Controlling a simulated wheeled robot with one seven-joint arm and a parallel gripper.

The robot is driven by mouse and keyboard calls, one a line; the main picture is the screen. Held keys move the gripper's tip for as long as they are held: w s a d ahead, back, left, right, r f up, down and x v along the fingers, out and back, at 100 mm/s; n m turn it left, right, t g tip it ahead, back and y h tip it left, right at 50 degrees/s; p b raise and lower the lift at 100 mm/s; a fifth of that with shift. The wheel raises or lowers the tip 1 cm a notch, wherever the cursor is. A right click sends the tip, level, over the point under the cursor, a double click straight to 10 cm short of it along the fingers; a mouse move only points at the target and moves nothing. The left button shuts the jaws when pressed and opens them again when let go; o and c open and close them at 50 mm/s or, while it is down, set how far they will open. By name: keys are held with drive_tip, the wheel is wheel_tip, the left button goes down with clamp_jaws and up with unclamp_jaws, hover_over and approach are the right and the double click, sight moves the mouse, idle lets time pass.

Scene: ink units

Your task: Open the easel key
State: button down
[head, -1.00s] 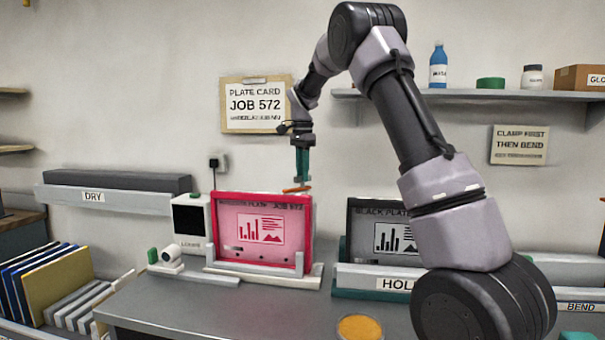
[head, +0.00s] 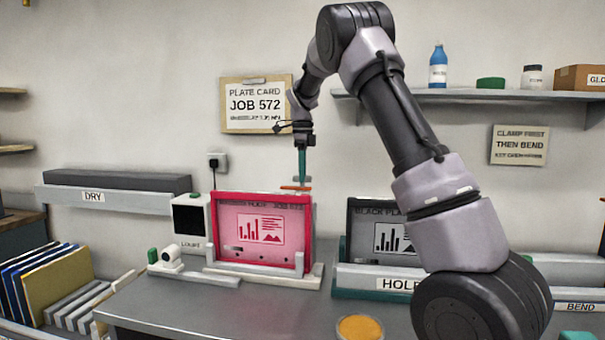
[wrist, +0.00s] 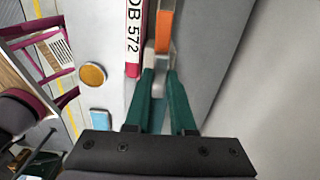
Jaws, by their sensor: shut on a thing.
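The easel key is an orange bar (head: 295,188) at the top edge of the easel, just above the pink-framed plate (head: 307,235). The easel's pale base (head: 300,278) stands on the grey bench. My gripper (head: 302,183) points straight down from above, its green fingers closed at the key. In the wrist view the fingertips (wrist: 158,72) meet on a pale grey piece in line with the orange bar (wrist: 164,32). The plate's edge, marked "OB 572", runs beside it. The fingers hide part of the key.
A dark plate (head: 380,225) stands in the HOLD rack (head: 350,280) to the right. A small white camera-like device (head: 171,254) and a screen unit (head: 190,220) are at the left. A dish of orange ink (head: 360,327) sits near the front. The bench front-left is clear.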

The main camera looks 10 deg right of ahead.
drive_tip(key=shift+m, duration=0.3)
idle(0.4)
drive_tip(key=c, duration=0.8)
unclamp_jaws()
drive_tip(key=shift+o, duration=0.2)
drive_tip(key=shift+r, duration=0.1)
wheel_tip(320, 180, up, 11)
